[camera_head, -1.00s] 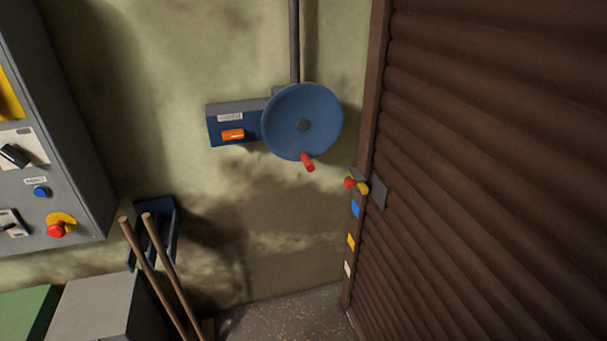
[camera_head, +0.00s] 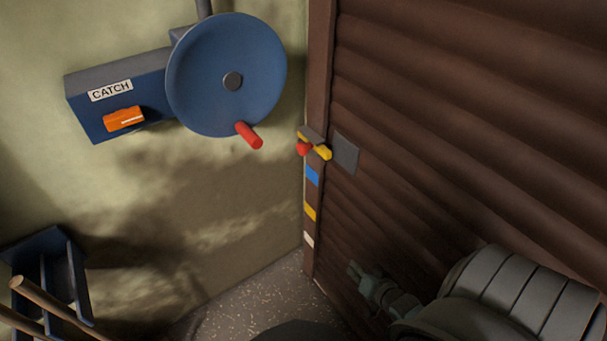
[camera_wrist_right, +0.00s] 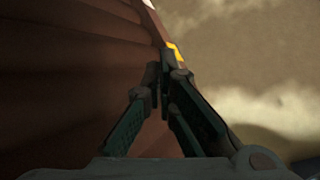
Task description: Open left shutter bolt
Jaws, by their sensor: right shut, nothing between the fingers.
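The left shutter bolt (camera_head: 322,152) is a yellow bar with a red knob (camera_head: 303,148), set on the brown door frame beside a grey plate (camera_head: 345,153) on the shutter. My right gripper (camera_head: 354,266) is low in front of the shutter, below the bolt and apart from it. In the right wrist view the right gripper (camera_wrist_right: 165,72) has its fingers together with nothing between them. A yellow patch (camera_wrist_right: 175,52) shows just beyond its tips there. My left gripper is not in view.
A blue handwheel (camera_head: 225,75) with a red handle is on the wall, beside a blue box labelled CATCH (camera_head: 110,95) with an orange lever. Blue, yellow and white patches run down the frame. A blue rack (camera_head: 45,255) with wooden handles is at lower left.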

